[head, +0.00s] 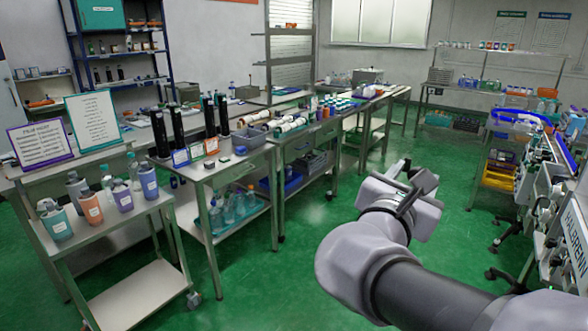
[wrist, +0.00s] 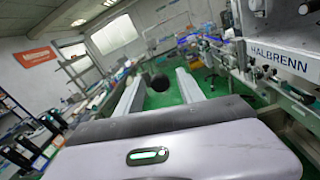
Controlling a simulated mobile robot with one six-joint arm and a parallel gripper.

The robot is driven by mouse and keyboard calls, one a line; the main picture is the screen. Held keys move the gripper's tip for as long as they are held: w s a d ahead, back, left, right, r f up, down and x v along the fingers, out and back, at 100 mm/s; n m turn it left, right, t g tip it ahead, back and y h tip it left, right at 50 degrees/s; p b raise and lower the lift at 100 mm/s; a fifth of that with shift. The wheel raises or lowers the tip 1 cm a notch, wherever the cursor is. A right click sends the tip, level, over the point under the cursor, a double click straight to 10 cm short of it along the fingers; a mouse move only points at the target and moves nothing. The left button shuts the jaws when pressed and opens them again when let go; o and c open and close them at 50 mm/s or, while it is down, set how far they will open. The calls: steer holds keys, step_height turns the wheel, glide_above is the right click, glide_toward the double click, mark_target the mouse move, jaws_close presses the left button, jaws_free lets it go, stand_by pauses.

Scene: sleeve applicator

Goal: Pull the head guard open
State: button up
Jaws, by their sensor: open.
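My gripper (head: 418,182) is at the end of my arm, right of centre in the head view, over the green floor. In the wrist view its two fingers (wrist: 161,88) are spread apart with nothing held. The white machine marked HALBRENN (head: 568,240) stands at the right edge of the head view, apart from my gripper. Its lettered panel (wrist: 282,57) shows at the upper right of the wrist view. I cannot clearly pick out the head guard or its handle. A dark round shape shows between the fingers in the wrist view; I cannot tell what it is.
A steel table (head: 222,173) with black stands and bottles is at left, with a low cart (head: 128,291) of cups in front. More benches run along the back. A yellow bin (head: 498,178) sits by the machine line. The green floor (head: 300,262) between is clear.

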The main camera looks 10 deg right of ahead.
steer(key=p+v, duration=0.2)
steer(key=v, duration=1.5)
steer(key=shift+p, duration=0.3)
steer(key=shift+w, duration=0.1)
